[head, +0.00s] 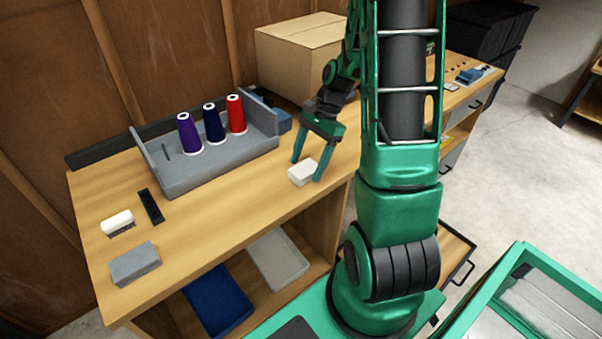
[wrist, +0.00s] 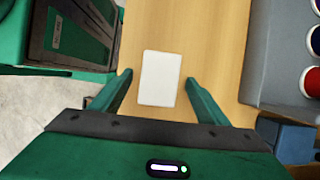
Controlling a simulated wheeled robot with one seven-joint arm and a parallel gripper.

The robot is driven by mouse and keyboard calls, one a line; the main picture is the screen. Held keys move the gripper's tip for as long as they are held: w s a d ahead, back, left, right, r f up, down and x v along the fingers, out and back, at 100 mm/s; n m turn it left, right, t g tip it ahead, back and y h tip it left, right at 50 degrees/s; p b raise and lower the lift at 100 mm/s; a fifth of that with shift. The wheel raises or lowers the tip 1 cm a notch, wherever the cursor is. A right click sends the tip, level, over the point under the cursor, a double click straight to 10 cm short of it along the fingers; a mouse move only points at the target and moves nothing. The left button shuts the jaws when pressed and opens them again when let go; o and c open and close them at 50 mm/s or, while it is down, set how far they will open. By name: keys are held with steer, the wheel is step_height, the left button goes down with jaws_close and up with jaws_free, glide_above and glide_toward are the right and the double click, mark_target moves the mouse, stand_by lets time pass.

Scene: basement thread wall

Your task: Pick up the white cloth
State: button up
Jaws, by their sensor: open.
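The white cloth (head: 302,173) is a small, folded, flat-looking block on the wooden bench top near its front edge. In the wrist view the white cloth (wrist: 160,78) lies between and just beyond the fingertips, slightly left of the middle of the picture. My gripper (head: 306,168) is open above the cloth, with its green fingers pointing down on either side of it. In the wrist view my gripper (wrist: 158,77) shows both fingers spread apart with nothing between them touching the cloth. I cannot tell the exact height of the fingertips above the bench.
A grey rack (head: 190,175) holds purple, navy and red thread spools left of my gripper. A cardboard box (head: 296,60) stands behind. A white-topped eraser (head: 117,222), a black strip (head: 151,206) and a grey block (head: 134,264) lie at the left. The front middle bench is clear.

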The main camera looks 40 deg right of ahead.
mark_target(306, 168)
steer(key=shift+a+f, duration=0.15)
steer(key=shift+f, duration=0.2)
steer(key=c, duration=1.1)
steer(key=shift+r, duration=0.15)
step_height(306, 168, up, 4)
steer(key=shift+s+a+r, duration=0.15)
steer(key=s+a+r, duration=0.4)
steer(key=s+a, duration=0.1)
steer(key=s+a+r, duration=0.2)
steer(key=s, duration=0.1)
steer(key=shift+s+a+r, duration=0.2)
steer(key=shift+a, duration=0.1)
steer(key=shift+o, duration=0.3)
